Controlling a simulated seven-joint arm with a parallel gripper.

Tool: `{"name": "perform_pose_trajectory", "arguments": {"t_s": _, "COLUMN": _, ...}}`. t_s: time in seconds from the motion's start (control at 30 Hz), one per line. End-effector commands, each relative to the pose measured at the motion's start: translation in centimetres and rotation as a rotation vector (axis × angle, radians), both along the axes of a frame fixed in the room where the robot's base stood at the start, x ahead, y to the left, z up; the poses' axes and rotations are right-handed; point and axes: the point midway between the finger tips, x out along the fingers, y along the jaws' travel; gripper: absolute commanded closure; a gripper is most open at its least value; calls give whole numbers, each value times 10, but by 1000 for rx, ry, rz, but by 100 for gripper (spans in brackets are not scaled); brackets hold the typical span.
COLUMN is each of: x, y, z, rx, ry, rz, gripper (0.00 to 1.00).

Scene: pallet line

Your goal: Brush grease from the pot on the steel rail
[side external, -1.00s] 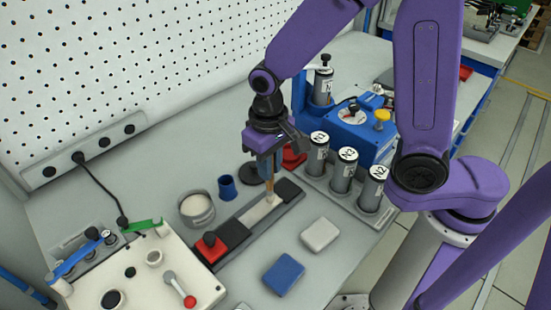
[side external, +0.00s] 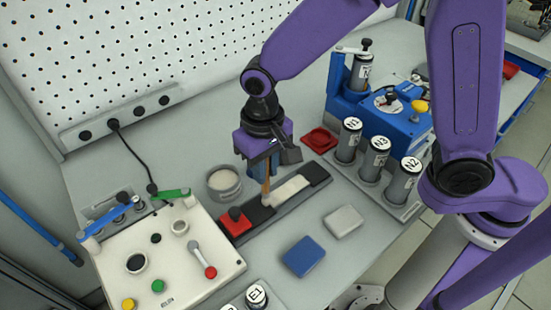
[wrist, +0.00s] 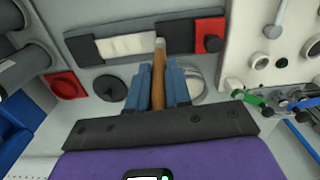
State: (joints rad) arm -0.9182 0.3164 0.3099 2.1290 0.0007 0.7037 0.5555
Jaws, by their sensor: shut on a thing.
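My gripper (side external: 262,172) is shut on the wooden handle of a brush (side external: 266,190), which points down. In the wrist view my gripper (wrist: 157,90) has its blue fingers on both sides of the brush (wrist: 158,70). The pale brush tip is over the rail, near the edge between its light steel strip (side external: 291,188) and a black section; I cannot tell whether it touches. The rail (side external: 262,214) also shows in the wrist view (wrist: 82,50). The grey pot (side external: 224,183) with cream-coloured grease stands behind the rail, left of my gripper; my finger partly hides the pot (wrist: 196,82) in the wrist view.
A red block with a black knob (side external: 235,224) is at the rail's left end. A control panel (side external: 165,262) is left, grey canisters (side external: 376,158) right, with a red dish (side external: 320,140) behind. A blue pad (side external: 303,256) and a pale pad (side external: 343,221) lie in front.

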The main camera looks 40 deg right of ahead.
Motion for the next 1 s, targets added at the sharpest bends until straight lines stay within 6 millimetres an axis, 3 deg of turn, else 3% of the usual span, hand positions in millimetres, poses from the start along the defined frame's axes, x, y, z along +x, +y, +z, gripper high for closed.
{"name": "perform_pose_trajectory", "arguments": {"t_s": 0.13, "x": 1, "y": 1, "z": 22, "rx": 4, "ry": -6, "rz": 0, "gripper": 100}}
{"name": "perform_pose_trajectory", "arguments": {"t_s": 0.7, "x": 0, "y": 0, "z": 72, "rx": 2, "ry": -2, "rz": -1, "gripper": 100}}
{"name": "perform_pose_trajectory", "arguments": {"t_s": 1.0, "x": 0, "y": 0, "z": 81, "rx": 0, "ry": -1, "rz": -1, "gripper": 100}}
